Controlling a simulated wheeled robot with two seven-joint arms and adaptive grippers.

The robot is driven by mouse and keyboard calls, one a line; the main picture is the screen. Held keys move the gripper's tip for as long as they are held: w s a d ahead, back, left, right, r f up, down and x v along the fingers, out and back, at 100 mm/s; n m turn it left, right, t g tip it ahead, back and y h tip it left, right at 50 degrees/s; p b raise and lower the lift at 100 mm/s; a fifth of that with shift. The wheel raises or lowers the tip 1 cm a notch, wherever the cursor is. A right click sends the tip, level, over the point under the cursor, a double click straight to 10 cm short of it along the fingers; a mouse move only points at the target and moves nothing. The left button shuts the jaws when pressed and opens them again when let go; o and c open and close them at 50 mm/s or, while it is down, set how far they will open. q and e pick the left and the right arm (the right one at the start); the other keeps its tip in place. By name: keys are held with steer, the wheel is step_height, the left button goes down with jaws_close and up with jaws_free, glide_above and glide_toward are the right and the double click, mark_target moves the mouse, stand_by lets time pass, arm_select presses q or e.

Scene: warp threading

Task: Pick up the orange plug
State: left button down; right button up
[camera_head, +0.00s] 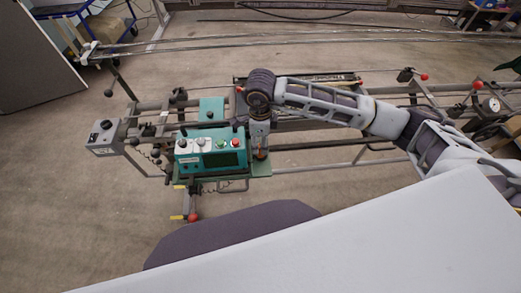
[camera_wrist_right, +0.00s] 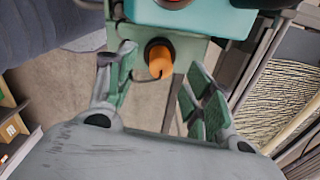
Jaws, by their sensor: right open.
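The orange plug (camera_wrist_right: 160,62) shows in the right wrist view, set in a dark round socket on a green plate (camera_wrist_right: 190,45) under the teal control box. My right gripper (camera_wrist_right: 160,88) is open, with its green-padded fingers apart on either side of the plug and nothing held. In the head view my right gripper (camera_head: 261,150) points down at the right side of the teal control box (camera_head: 212,150). The plug is too small there to make out clearly. My left gripper is not in view.
The box carries several coloured knobs and buttons. A grey switch box (camera_head: 104,137) stands to its left. Metal rails (camera_head: 320,144) run to the right behind my arm. A large pale panel (camera_head: 340,245) fills the lower right. Bare floor (camera_head: 60,180) shows at left.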

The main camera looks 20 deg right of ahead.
mark_target(260, 145)
steer(key=shift+f, duration=0.65)
steer(key=shift+w+f+p, duration=0.1)
steer(key=shift+f+p, duration=0.55)
steer(key=shift+f, duration=1.15)
steer(key=shift+d, duration=0.1)
jaws_close()
steer(key=shift+r, duration=0.1)
step_height(260, 145, up, 10)
steer(key=shift+f+b, duration=0.1)
steer(key=shift+b, duration=0.8)
steer(key=shift+r+p, duration=1)
steer(key=shift+r, duration=1.55)
